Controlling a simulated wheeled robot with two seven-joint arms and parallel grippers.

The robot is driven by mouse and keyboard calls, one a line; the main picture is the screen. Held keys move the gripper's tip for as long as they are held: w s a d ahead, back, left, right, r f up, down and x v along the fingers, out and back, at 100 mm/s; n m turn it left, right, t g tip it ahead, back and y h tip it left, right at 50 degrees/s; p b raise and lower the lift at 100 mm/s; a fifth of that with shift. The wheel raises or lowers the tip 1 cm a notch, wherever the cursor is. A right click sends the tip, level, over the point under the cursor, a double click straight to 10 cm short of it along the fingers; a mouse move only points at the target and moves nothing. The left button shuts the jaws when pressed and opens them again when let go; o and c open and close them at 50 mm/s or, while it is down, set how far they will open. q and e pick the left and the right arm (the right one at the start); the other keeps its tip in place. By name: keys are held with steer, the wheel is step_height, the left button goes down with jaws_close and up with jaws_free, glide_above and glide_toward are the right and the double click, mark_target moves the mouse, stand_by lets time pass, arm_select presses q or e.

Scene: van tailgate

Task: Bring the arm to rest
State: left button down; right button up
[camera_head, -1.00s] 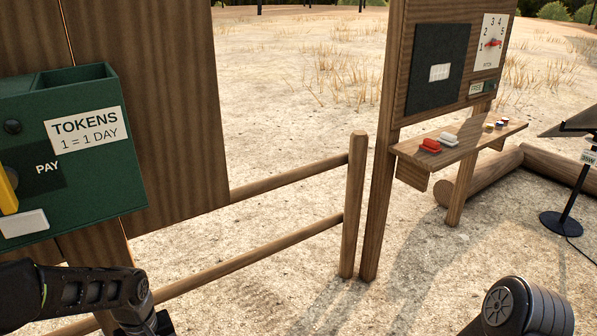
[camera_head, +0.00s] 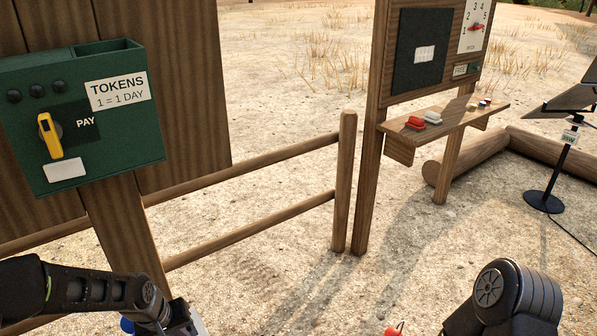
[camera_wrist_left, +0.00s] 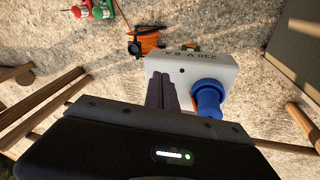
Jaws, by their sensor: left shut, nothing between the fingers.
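My left arm comes in at the lower left of the head view, and its gripper is mostly cut off there. In the left wrist view the left gripper's fingers (camera_wrist_left: 163,92) are pressed together with nothing between them. They are in front of a white box (camera_wrist_left: 215,72) with a voltage label and a blue round connector (camera_wrist_left: 208,98). I cannot tell whether the fingers touch the box. My right arm shows at the lower right of the head view as a dark link; its gripper is out of view.
A green token box (camera_head: 105,140) with a yellow lever (camera_head: 50,136) hangs on a wooden panel at left. A rail fence post (camera_head: 344,180) and a board with a shelf (camera_head: 450,125) stand beyond. A black stand (camera_head: 562,165) is at right. An orange object (camera_wrist_left: 145,42) lies near the white box.

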arm_select(q)
steer(key=s+d+f+m+h, duration=0.2)
steer(key=s+d+f, duration=0.3)
steer(key=d+f, duration=0.65)
steer(key=s+d+f+g, duration=0.1)
steer(key=s+d+f, duration=0.3)
steer(key=s, duration=0.3)
steer(key=s+d+f+m+g+h, duration=0.1)
steer(key=s+d+f, duration=0.2)
steer(key=s+d, duration=0.2)
steer(key=s, duration=0.3)
steer(key=shift+d+f+g, duration=0.15)
steer(key=shift+f+g, duration=0.15)
steer(key=shift+f, duration=0.1)
steer(key=shift+f, duration=0.1)
